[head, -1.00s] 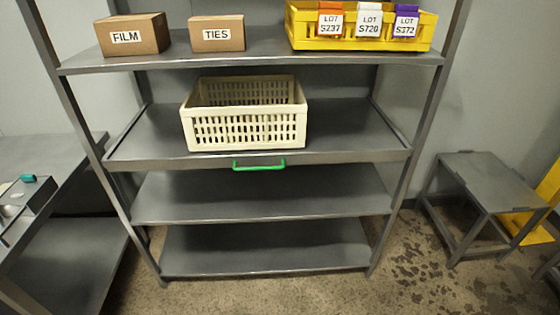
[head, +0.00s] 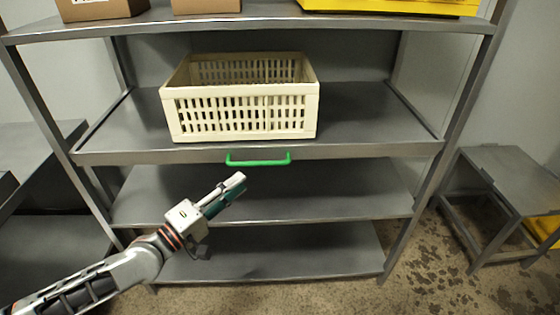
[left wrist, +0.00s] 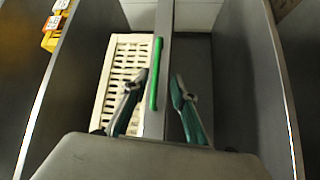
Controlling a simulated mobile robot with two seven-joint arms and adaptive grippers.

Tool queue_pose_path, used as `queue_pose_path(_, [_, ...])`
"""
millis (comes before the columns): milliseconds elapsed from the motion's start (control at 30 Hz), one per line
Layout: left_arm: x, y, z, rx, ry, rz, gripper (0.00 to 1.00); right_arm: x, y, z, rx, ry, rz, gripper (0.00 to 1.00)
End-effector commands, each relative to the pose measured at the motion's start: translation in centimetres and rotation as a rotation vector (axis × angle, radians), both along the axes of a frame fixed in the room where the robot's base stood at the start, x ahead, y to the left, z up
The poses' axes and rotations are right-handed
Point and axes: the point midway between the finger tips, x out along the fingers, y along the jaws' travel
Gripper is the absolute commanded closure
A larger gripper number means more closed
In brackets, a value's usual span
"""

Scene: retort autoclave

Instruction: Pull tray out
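The tray (head: 370,152) is the grey pull-out shelf at mid height in the rack, with a raised front lip. A green bar handle (head: 258,162) is fixed to the middle of its front. A cream slotted crate (head: 240,114) stands on the tray, left of centre. My left gripper (head: 238,184) is below and slightly left of the handle in the head view, apart from it. In the left wrist view its two fingers are spread and empty, with the handle (left wrist: 155,75) showing ahead between the fingertips. My right gripper is in neither view.
The rack's upper shelf (head: 270,20) holds brown boxes (head: 100,9) and a yellow bin (head: 400,5). The lower shelves are empty. A grey stool-like stand (head: 510,180) is at the right, a grey table (head: 40,140) at the left.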

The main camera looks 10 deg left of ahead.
Motion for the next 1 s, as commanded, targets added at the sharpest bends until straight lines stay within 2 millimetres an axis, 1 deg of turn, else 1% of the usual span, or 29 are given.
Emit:
queue_pose_path(33, [0.5, 0.5, -0.1, -0.031, 0.016, 0.001, 0.74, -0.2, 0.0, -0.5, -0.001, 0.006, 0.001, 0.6])
queue_pose_path(100, [0.9, 0.8, 0.4, -0.06, 0.025, 0.003, 0.74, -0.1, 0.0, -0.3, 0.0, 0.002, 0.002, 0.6])
queue_pose_path(200, [1.6, 0.7, 0.9, -0.075, 0.027, 0.006, 0.74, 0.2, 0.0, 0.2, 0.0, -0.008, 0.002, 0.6])
queue_pose_path(267, [2.2, 0.4, 1.1, -0.077, 0.024, 0.006, 0.74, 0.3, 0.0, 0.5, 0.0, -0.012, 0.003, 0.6])
queue_pose_path(400, [4.1, -0.7, 1.5, -0.076, 0.023, 0.005, 0.74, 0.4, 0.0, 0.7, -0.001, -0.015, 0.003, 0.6])
queue_pose_path(633, [6.8, -2.2, 1.7, -0.073, 0.025, 0.005, 0.74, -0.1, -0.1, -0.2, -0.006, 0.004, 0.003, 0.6])
queue_pose_path(800, [7.6, -2.8, 1.7, -0.069, 0.026, 0.005, 0.74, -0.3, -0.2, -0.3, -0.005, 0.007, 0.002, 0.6])
queue_pose_path(1000, [7.7, -2.9, 1.7, -0.069, 0.027, 0.004, 0.74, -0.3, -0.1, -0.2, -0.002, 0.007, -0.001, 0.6])
